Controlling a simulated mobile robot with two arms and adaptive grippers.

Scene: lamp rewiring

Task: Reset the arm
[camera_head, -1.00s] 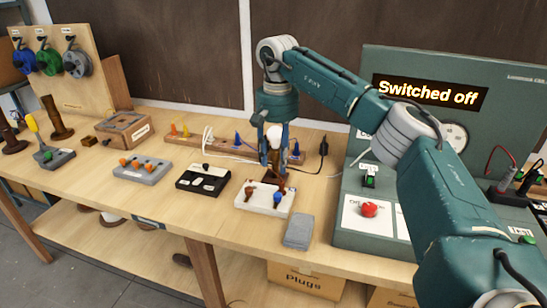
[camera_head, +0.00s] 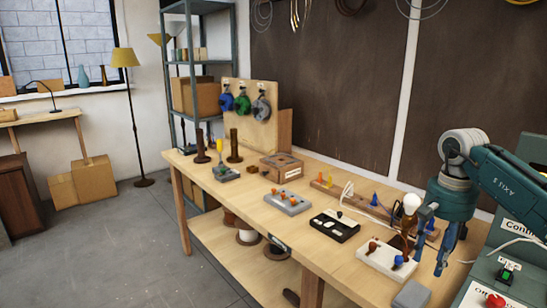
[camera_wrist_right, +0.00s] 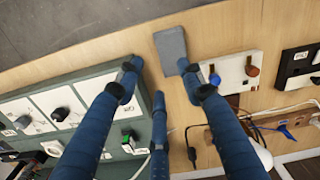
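My right gripper (camera_head: 441,243) hangs from the teal right arm, fingers down, at the right of the bench. It is open and empty, its blue fingers spread in the wrist view (camera_wrist_right: 158,82). A white bulb (camera_head: 411,203) on a brown stem stands just left of the gripper in the head view, apart from it as far as I can tell. The white block (camera_head: 388,261) with brown and blue knobs is below; it also shows in the wrist view (camera_wrist_right: 228,70). My left gripper is not in view.
The green control panel (camera_head: 486,290) stands close at the right. A grey block (camera_head: 411,295) lies at the bench's front edge. A black switch block (camera_head: 335,225), a grey knob block (camera_head: 288,202) and a wooden box (camera_head: 281,167) stand further left. Cables lie behind the bulb.

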